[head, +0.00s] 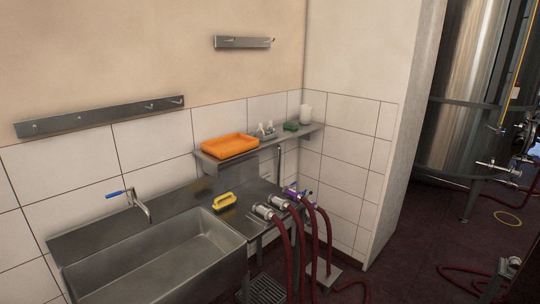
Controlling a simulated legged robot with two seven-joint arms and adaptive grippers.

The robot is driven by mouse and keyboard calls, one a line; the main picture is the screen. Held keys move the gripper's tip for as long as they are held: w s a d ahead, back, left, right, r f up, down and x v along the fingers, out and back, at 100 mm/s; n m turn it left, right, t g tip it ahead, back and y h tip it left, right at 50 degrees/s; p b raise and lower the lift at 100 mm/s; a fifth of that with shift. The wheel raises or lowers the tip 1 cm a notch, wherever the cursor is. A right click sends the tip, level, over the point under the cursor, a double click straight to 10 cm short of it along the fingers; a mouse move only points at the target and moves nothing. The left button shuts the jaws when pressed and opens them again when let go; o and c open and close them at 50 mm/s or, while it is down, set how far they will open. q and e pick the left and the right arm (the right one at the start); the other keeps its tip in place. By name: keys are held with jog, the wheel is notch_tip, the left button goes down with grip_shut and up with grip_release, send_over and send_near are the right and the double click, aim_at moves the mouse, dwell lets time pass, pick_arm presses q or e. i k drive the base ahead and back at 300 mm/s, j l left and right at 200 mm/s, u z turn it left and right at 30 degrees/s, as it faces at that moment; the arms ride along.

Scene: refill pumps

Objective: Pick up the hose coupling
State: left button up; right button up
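Several dark red hoses hang over the front edge of the steel counter, right of the sink. Silver metal hose couplings on their ends lie on the counter: one coupling (263,211) at the left and another coupling (279,202) just right of it. Further right, purple parts (291,191) sit at the ends of more hoses; their exact shape is too small to tell. I cannot tell which coupling the task means. Neither of my grippers shows in the head view.
A steel sink (160,262) fills the counter's left, with a blue-handled tap (133,203) behind. A yellow object (223,201) lies near the couplings. A wall shelf (233,153) above carries an orange tray (229,146). Red hose (467,279) lies on the floor at right, near large steel tanks (466,78).

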aim_at(296, 196)
jog(key=i+l+u, duration=0.1)
jog(key=i+l, duration=0.2)
jog(key=i, duration=0.25)
jog(key=i+l+u, duration=0.1)
jog(key=i+l, duration=0.2)
jog(key=i, duration=0.2)
jog(key=i+l+u, duration=0.15)
jog(key=i+l, duration=0.25)
jog(key=i, duration=0.1)
